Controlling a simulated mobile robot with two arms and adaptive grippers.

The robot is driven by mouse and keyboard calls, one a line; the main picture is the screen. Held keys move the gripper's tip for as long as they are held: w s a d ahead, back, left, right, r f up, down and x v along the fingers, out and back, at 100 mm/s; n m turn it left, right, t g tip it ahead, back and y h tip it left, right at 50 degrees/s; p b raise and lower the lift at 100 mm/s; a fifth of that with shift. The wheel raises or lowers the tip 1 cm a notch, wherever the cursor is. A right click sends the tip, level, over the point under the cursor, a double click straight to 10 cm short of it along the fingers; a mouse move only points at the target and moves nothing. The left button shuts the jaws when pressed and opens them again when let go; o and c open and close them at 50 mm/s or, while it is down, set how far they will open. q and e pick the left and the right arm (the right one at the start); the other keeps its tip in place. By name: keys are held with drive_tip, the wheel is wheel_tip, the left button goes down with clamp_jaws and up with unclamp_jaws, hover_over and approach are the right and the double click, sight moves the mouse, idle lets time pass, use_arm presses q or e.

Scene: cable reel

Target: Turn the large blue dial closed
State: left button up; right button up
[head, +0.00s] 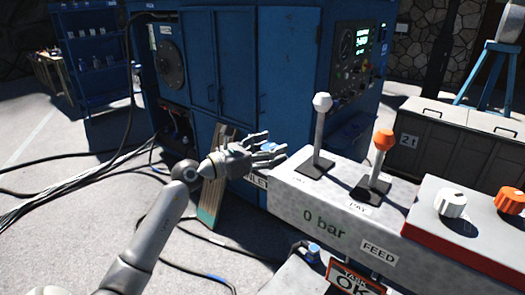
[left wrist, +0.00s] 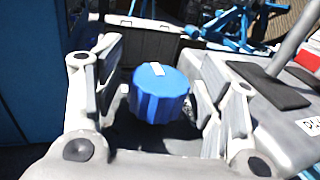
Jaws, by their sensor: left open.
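The large blue dial (left wrist: 160,97) shows in the left wrist view, ribbed, with a white mark on its top face. It sits between the two fingers of my open left gripper (left wrist: 158,100). There is a gap on the left side of the dial; the right finger is close, and I cannot tell if it touches. In the head view, my left gripper (head: 268,152) reaches in from the left beside the grey control console, and a bit of the blue dial (head: 269,146) shows among its fingers. My right gripper is not in view.
The speckled grey console (head: 290,200) carries a white-knobbed lever (head: 321,115) and an orange-knobbed lever (head: 380,155). A panel (head: 480,255) with white and orange knobs is at right. A blue cabinet (head: 235,60) stands behind. Cables (head: 70,180) lie on the floor at left.

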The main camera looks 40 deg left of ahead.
use_arm(q)
drive_tip(key=v, duration=1.2)
drive_tip(key=shift+f, duration=0.1)
